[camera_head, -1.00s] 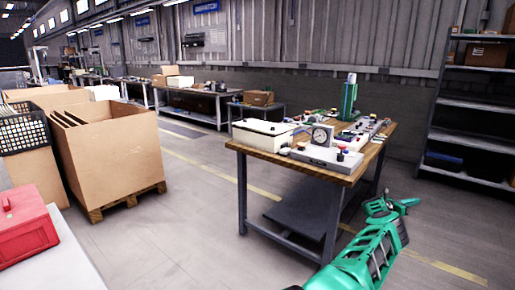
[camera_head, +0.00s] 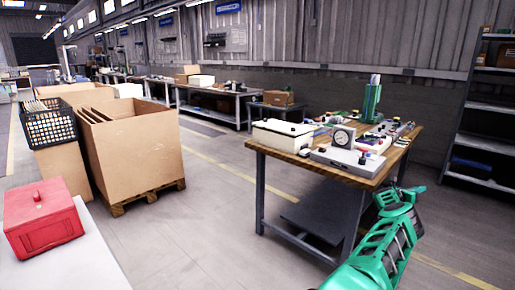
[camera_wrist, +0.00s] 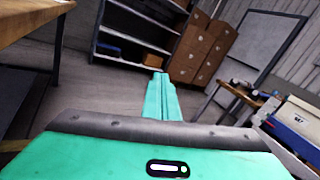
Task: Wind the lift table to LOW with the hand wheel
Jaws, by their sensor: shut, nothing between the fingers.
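My green arm reaches in from the lower right of the head view, with my gripper (camera_head: 418,190) at its far end, beside the right end of a wooden-topped workbench (camera_head: 262,147). In the wrist view my gripper (camera_wrist: 160,78) has its green fingers together and empty, pointing over open floor towards a shelf rack. I cannot pick out a lift table or a hand wheel with certainty in either view. The bench carries a dial gauge (camera_head: 342,137), a green upright device (camera_head: 371,103), a cream box (camera_head: 283,134) and small parts.
A large cardboard box (camera_head: 135,160) on a pallet stands left of the bench. A red toolbox (camera_head: 42,220) sits on a pale surface at lower left. A metal shelf rack (camera_head: 490,108) stands at right. Floor between box and bench is clear.

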